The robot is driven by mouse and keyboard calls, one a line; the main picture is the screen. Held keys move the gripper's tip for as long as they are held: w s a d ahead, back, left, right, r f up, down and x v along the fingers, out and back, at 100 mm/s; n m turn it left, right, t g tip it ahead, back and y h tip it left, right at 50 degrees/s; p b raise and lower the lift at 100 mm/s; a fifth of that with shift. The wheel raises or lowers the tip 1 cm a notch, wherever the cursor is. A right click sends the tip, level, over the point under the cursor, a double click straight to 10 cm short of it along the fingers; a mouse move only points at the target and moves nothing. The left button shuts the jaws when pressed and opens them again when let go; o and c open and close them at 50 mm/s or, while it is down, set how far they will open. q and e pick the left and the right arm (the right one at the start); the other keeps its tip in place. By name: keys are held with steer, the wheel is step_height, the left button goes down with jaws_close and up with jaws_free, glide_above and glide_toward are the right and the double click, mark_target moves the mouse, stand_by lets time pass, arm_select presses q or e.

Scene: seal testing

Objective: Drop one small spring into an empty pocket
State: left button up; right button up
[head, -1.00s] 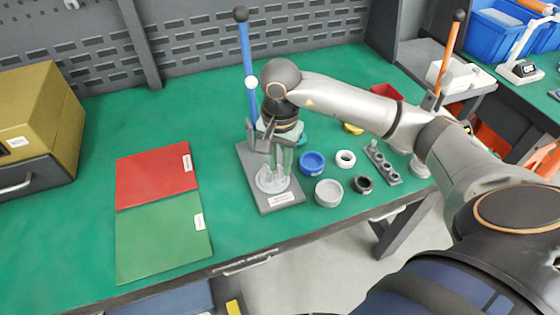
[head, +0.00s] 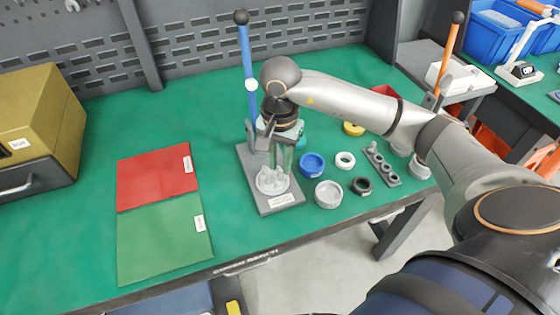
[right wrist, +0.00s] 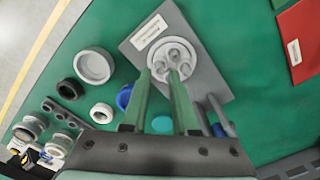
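A dark grey base plate (head: 283,202) with a white label stands on the green bench. On it sits a pale round holder (head: 271,181) with several round pockets, which also shows in the right wrist view (right wrist: 172,60). My right gripper (head: 277,165) points down over this holder. In the right wrist view its two green-looking fingers (right wrist: 160,78) are apart, with their tips just in front of the holder. I make out no spring between them. Whether each pocket is empty or filled is too small to tell. My left gripper is not in view.
A blue ring (head: 312,165), a grey cup (head: 328,194), a white ring (head: 345,160), a black ring (head: 361,186) and a grey rack (head: 383,167) lie right of the plate. A blue lever (head: 248,65) rises behind it. Red (head: 157,177) and green (head: 163,238) mats lie left.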

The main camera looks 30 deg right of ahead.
steer(key=shift+r+p, duration=0.6)
steer(key=shift+r, duration=0.65)
steer(key=o, duration=0.6)
steer(key=shift+c, duration=0.2)
steer(key=shift+r, duration=0.1)
steer(key=shift+r+p, duration=0.75)
steer(key=shift+r, duration=0.7)
steer(key=shift+s+f, duration=0.1)
